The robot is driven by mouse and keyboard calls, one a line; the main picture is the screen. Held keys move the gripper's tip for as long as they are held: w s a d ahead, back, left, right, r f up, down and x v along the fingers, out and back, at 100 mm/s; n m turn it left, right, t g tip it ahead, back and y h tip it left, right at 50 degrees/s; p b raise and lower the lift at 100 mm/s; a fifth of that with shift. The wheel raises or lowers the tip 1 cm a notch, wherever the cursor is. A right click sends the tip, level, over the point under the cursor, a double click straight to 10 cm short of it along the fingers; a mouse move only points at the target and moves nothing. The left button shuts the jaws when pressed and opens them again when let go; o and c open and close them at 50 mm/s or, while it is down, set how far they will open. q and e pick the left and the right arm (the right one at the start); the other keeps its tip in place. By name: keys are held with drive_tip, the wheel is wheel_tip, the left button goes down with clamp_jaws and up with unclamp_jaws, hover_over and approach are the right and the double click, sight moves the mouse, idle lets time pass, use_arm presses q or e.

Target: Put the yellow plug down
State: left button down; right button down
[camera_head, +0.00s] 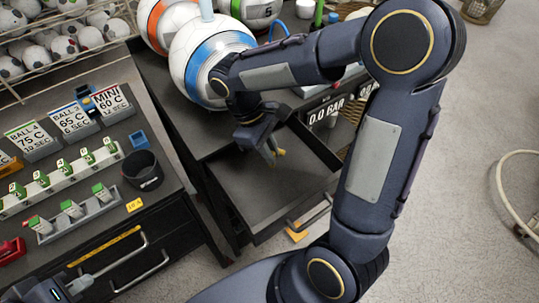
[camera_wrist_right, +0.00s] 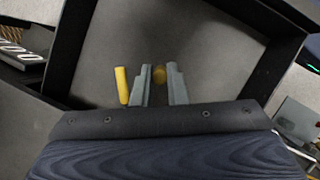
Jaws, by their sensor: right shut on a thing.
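The drawer (camera_head: 262,197) has a bare grey floor. My left gripper (camera_head: 78,284) is partly in view at the bottom left, over the left bench's front; its opening is unclear.
A large white and blue ball (camera_head: 196,55) stands on the bench behind the drawer. A black cup (camera_head: 143,171), labelled cards and green-topped pieces fill the left bench. An orange piece (camera_head: 297,234) shows below the drawer front. Open floor lies to the right.

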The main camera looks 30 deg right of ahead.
drive_tip(key=shift+f, duration=1.3)
drive_tip(key=c, duration=1.4)
unclamp_jaws()
drive_tip(key=shift+f, duration=0.1)
drive_tip(key=shift+c, duration=0.2)
drive_tip(key=shift+r, duration=0.25)
drive_tip(key=v, duration=1.1)
drive_tip(key=s+f+m+t+y, duration=0.2)
drive_tip(key=s+m+t+y, duration=0.4)
drive_tip(key=s, duration=0.8)
drive_tip(key=m+t, duration=0.2)
drive_tip(key=t, duration=0.1)
drive_tip(key=shift+s+d+m, duration=0.3)
drive_tip(key=shift+d, duration=0.05)
